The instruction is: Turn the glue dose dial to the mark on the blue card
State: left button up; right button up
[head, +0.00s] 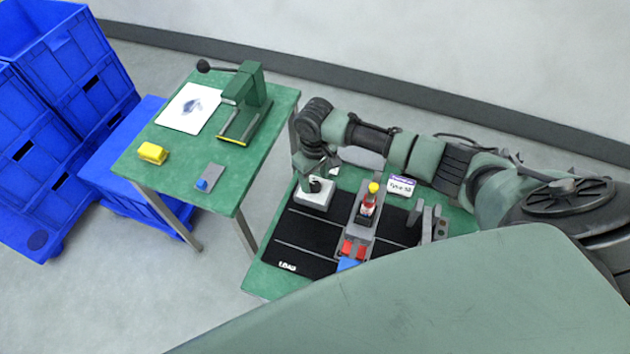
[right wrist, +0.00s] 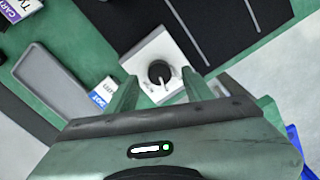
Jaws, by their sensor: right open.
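The dial (right wrist: 160,72) is a round black knob with a white pointer line, on a white square box (right wrist: 140,57). The box (head: 313,198) also shows in the head view, on the black mat. My right gripper (right wrist: 159,77) is open, with one finger on each side of the knob; I cannot tell whether they touch it. In the head view the right gripper (head: 314,181) is over the box and hides much of the knob. A white card with a blue band (right wrist: 103,92) lies beside the box; its writing is partly hidden. My left gripper is not in view.
A grey tray (right wrist: 48,80) lies left of the box in the right wrist view. In the head view, a grey fixture (head: 361,222) with a yellow-topped part and a label card (head: 402,186) stand right of the box. A second green table (head: 226,182) holds a green press (head: 251,100).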

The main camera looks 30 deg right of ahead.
aim_at(315, 185)
notch_tip(315, 185, up, 6)
jog(key=shift+b, duration=0.55)
